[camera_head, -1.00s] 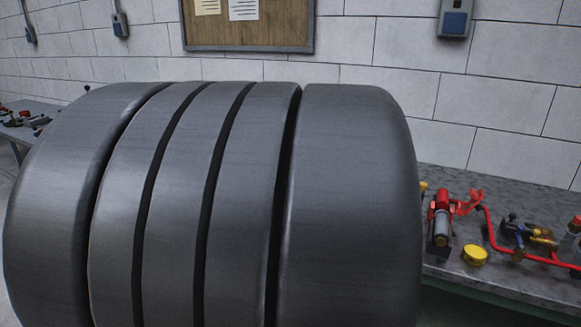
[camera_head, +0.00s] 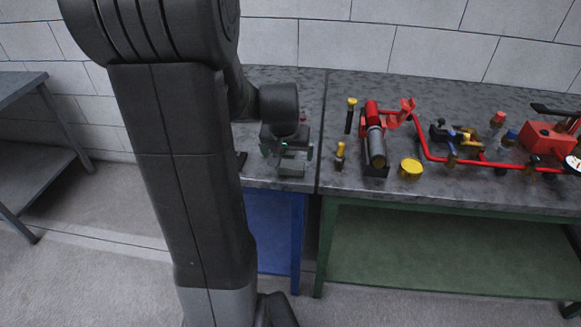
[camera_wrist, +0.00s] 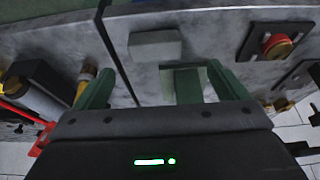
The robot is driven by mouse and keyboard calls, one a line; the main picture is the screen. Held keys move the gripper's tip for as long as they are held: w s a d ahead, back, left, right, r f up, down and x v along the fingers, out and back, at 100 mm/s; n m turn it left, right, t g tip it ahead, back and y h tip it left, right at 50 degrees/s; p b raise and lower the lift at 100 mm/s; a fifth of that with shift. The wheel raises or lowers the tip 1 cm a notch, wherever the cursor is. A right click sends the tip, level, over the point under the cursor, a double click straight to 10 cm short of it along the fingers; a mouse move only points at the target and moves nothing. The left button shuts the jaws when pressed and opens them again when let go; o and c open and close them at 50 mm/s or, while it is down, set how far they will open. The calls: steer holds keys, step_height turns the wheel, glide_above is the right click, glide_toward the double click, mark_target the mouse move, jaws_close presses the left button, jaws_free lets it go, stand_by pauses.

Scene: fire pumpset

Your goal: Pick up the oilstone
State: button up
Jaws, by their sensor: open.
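A plain light grey block (camera_wrist: 155,45), which looks like the oilstone, lies on the grey bench top in the wrist view, beyond my fingertips. My gripper (camera_wrist: 158,82) is open, with its dark green fingers spread apart and no contact with the block. In the head view my gripper (camera_head: 288,152) hangs over the front part of the left bench, pointing down. I cannot clearly make out the block there, because my arm and gripper cover that area.
A green piece with a pale top (camera_wrist: 187,86) shows between my fingers, close to the right one; I cannot tell what it is. A red button on a dark plate (camera_wrist: 276,46) lies to the right. The neighbouring bench holds a red-grey cylinder (camera_head: 376,145), a yellow cap (camera_head: 411,168) and red pipework (camera_head: 430,155).

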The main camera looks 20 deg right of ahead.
mark_target(292, 164)
steer(key=shift+d+p+x, duration=0.15)
steer(key=shift+x, duration=1.55)
steer(key=shift+d+p+x, duration=0.15)
steer(key=shift+d+x, duration=0.05)
steer(key=shift+x, duration=1.55)
steer(key=shift+s, duration=0.1)
steer(key=shift+c, duration=0.4)
steer(key=c, duration=1.2)
steer(key=shift+r, duration=0.15)
step_height(292, 164, up, 10)
steer(key=shift+f, duration=0.1)
